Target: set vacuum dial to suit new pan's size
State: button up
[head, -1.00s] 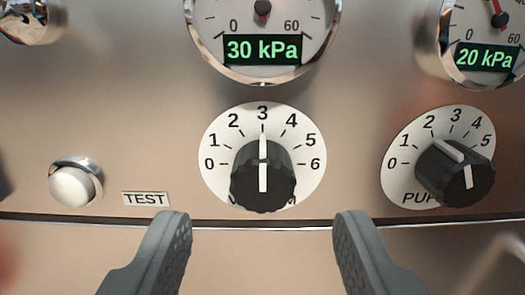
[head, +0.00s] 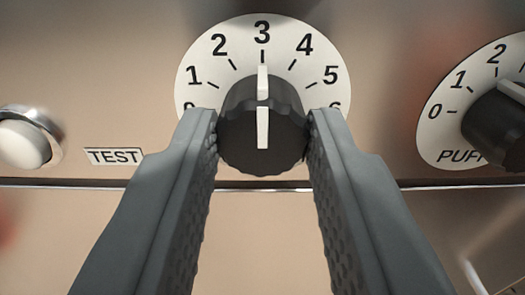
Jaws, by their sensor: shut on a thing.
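The vacuum dial is a black knob (head: 240,140) with a white pointer line, on a round white scale plate (head: 200,75) in the middle of the view. Its pointer stands straight up at 3. My gripper (head: 262,125) is shut on the knob, one finger against each side. The fingers cover part of the low and high ends of the scale and the plate's lower edge. The new pan is not in view, and the gauge above the dial is out of the picture.
A second black knob (head: 495,130) labelled PUFF, partly cut off, sits at the right on its own white scale plate (head: 440,120). A white push button (head: 22,143) with a TEST label (head: 113,156) is at the left. The metal panel between them is bare.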

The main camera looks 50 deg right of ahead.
jog(key=shift+m, duration=2.8)
jog(key=o, duration=1)
jog(key=shift+c, duration=0.2)
jog(key=shift+s+a, duration=0.1)
jog(key=shift+a, duration=0.05)
jog(key=v, duration=1.7)
